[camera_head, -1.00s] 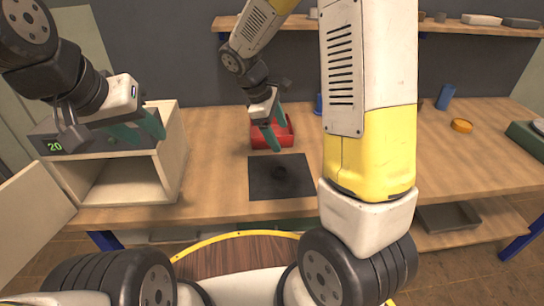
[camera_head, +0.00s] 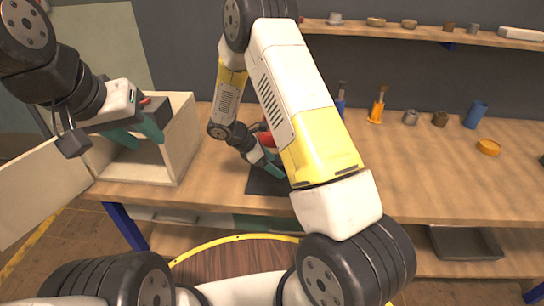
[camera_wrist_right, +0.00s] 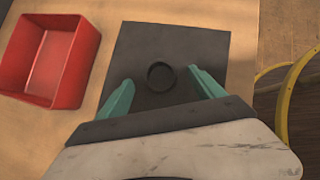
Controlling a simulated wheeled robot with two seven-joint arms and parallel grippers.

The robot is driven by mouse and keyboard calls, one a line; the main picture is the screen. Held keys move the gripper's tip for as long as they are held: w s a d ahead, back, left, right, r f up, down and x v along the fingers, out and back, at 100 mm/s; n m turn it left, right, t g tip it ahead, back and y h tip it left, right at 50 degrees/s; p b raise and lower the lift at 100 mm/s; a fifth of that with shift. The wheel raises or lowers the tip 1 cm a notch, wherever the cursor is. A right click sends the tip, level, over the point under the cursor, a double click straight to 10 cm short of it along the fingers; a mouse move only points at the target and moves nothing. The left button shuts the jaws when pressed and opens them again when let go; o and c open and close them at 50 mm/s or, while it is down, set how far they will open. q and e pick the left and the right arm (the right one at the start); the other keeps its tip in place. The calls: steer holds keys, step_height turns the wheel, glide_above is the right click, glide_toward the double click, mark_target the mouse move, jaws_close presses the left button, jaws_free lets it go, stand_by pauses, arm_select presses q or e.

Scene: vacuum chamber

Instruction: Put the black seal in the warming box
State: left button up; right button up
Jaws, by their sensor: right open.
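The black seal (camera_wrist_right: 161,76) is a small dark ring lying on a dark square mat (camera_wrist_right: 190,42) in the right wrist view. My right gripper (camera_wrist_right: 162,92) is open above the mat, its teal fingers on either side of the seal and apart from it. In the head view the right gripper (camera_head: 268,168) is low over the mat (camera_head: 262,184), and the seal is hidden. The warming box (camera_head: 182,143) is the pale wooden box at left, its door (camera_head: 45,190) swung open. My left gripper (camera_head: 136,132) is open and empty in front of the box.
A red tray (camera_wrist_right: 82,55) sits beside the mat. Blue and orange tools (camera_head: 377,105), small cups (camera_head: 440,118), a blue cylinder (camera_head: 476,114) and an orange disc (camera_head: 489,147) stand at right. A shelf (camera_head: 430,34) runs above. The bench's right middle is clear.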

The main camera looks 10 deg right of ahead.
steer(key=x, duration=0.2)
steer(key=shift+w+d+f, duration=0.1)
steer(key=shift+d+f, duration=0.15)
steer(key=shift+f, duration=0.05)
steer(key=c, duration=1.6)
steer(key=shift+o, duration=0.2)
steer(key=shift+r, duration=0.1)
steer(key=shift+r, duration=0.5)
step_height(320, 180, up, 2)
steer(key=shift+r, duration=0.15)
steer(key=s+a, duration=0.3)
steer(key=a, duration=0.1)
steer(key=s+a+r, duration=0.1)
steer(key=s+a, duration=0.2)
steer(key=a, duration=0.1)
steer(key=s+a, duration=0.4)
steer(key=shift+a+r, duration=0.15)
steer(key=shift+r, duration=0.15)
steer(key=w+d+r+n+t+y, duration=0.2)
steer(key=w+d+r+n, duration=0.3)
steer(key=r, duration=0.3)
steer(key=w+d+r+n+t+y, duration=0.3)
steer(key=w+d+r+n+t, duration=0.1)
steer(key=w+d+r+n, duration=0.2)
step_height(320, 180, up, 3)
steer(key=shift+w+d+f+n, duration=0.2)
steer(key=shift+d+n, duration=0.25)
steer(key=shift+n, duration=0.65)
